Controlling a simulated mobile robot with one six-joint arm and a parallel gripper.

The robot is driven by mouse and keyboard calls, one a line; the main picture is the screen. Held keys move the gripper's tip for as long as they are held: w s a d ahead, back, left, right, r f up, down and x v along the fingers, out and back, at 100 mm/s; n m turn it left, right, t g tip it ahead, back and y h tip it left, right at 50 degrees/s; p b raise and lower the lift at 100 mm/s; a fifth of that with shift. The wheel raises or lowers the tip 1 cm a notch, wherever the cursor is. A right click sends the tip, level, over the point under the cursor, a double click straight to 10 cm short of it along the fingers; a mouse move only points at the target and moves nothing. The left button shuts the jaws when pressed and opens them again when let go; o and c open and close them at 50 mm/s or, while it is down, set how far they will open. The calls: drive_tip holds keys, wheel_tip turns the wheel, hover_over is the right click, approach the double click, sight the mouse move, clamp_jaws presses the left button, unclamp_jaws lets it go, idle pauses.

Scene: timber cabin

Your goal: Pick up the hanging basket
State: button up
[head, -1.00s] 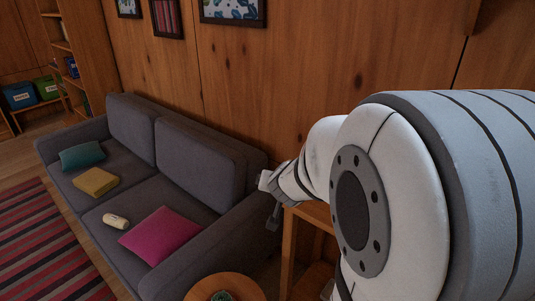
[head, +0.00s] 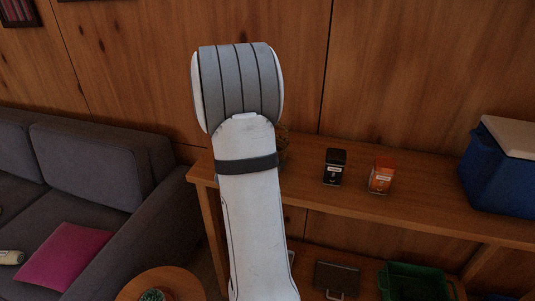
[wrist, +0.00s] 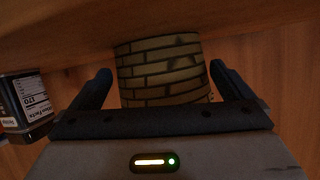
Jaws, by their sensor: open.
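The hanging basket (wrist: 160,75), round with a tan and dark brick-like weave, shows in the wrist view between the two fingers of my gripper (wrist: 160,70). The fingers are open, one on each side of it, with a visible gap on both sides. Its lower part in the picture is hidden behind the gripper body. In the head view my arm stands in front of the shelf and hides the gripper and most or all of the basket.
A printed dark container (wrist: 25,105) is left of the gripper in the wrist view. A green crate (head: 415,280) sits lower; the sofa (head: 100,190) is left.

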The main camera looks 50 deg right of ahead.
drive_tip(key=shift+x, duration=0.95)
drive_tip(key=shift+c, duration=0.2)
drive_tip(key=c, duration=0.7)
wheel_tip(320, 180, up, 10)
drive_tip(key=shift+p, duration=1.1)
